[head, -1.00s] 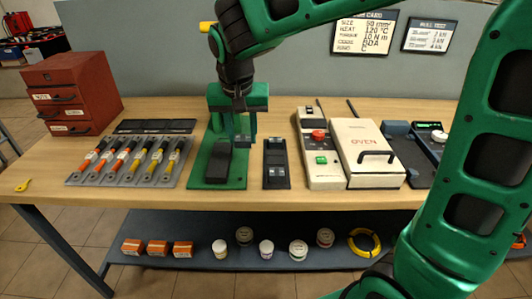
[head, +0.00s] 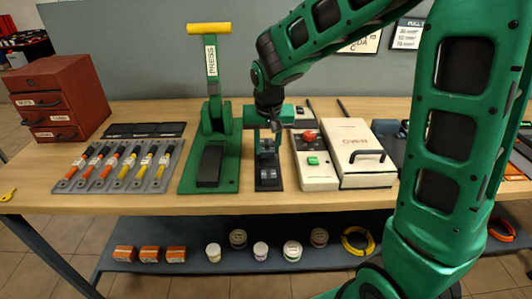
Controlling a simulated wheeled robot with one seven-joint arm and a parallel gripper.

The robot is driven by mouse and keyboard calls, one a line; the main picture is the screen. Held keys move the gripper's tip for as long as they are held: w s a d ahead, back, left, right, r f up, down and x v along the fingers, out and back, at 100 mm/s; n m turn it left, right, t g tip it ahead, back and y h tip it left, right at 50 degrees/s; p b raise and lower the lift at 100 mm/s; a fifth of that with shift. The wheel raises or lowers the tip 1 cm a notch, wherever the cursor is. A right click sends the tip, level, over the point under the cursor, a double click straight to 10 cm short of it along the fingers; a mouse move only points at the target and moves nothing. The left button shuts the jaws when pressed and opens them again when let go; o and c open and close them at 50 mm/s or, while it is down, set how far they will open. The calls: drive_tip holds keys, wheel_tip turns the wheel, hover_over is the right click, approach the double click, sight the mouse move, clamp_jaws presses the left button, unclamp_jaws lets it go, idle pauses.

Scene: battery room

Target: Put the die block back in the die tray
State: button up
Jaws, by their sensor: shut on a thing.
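The die tray (head: 269,183) is a narrow black tray on the bench, right of the green press. My gripper (head: 268,127) points down over the back part of this tray and is shut on the die block (head: 267,143), a small grey piece. The block is small and partly hidden by the fingers. I cannot tell whether it touches the tray floor or hangs just above it. Another grey piece shows in the tray, nearer its front.
The green press (head: 215,125) with a raised yellow handle stands close on the left. A control box (head: 317,172) and a white oven (head: 357,150) stand close on the right. A rack of several colored tools (head: 118,168) and a red drawer cabinet (head: 60,100) are farther left.

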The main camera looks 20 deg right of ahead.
drive_tip(key=shift+f, duration=1.3)
drive_tip(key=shift+f, duration=0.1)
drive_tip(key=o, duration=1.3)
drive_tip(key=v, duration=1.2)
drive_tip(key=shift+s, duration=0.1)
